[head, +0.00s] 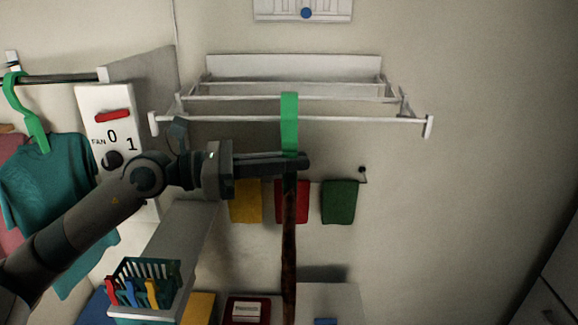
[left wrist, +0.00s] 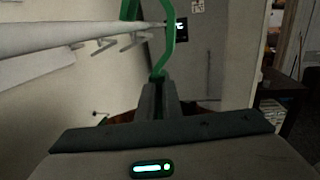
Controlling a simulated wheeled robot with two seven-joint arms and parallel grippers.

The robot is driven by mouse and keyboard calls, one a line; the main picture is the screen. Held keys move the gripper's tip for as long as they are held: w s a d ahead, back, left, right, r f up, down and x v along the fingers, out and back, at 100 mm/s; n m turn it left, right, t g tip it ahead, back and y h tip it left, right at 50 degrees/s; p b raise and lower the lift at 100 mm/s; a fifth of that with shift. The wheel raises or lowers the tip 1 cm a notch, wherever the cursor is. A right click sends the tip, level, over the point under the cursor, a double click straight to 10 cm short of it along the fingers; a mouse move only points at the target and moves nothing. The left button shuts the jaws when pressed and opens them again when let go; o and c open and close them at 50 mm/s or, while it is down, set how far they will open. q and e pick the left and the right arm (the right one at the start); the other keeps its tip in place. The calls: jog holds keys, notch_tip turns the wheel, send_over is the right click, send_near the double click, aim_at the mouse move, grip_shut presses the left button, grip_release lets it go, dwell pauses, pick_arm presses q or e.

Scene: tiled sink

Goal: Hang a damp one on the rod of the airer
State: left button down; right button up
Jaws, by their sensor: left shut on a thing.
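My left gripper (head: 298,162) is shut on a green hanger (head: 289,122), just below the front rod of the white airer (head: 335,119). A dark reddish-brown garment (head: 290,235), seen edge-on, hangs straight down below the gripper. The hanger's upper part overlaps the front rod in the head view. In the left wrist view the green hook (left wrist: 170,48) rises above the jaws and curves around the near side of the white rod (left wrist: 85,32). I cannot tell whether the hook bears on the rod. My right gripper is not in view.
A teal shirt (head: 62,180) on another green hanger hangs from a rail at left, beside a fan switch panel (head: 118,115). Yellow, red and green cloths (head: 340,202) hang on the wall below the airer. A peg basket (head: 145,280) stands at lower left. The airer's right part is clear.

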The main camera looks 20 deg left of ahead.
pick_arm(q)
jog(key=shift+f+b, duration=0.75)
jog(key=shift+f, duration=0.45)
jog(key=c, duration=1.9)
grip_release()
jog(key=shift+o, duration=0.2)
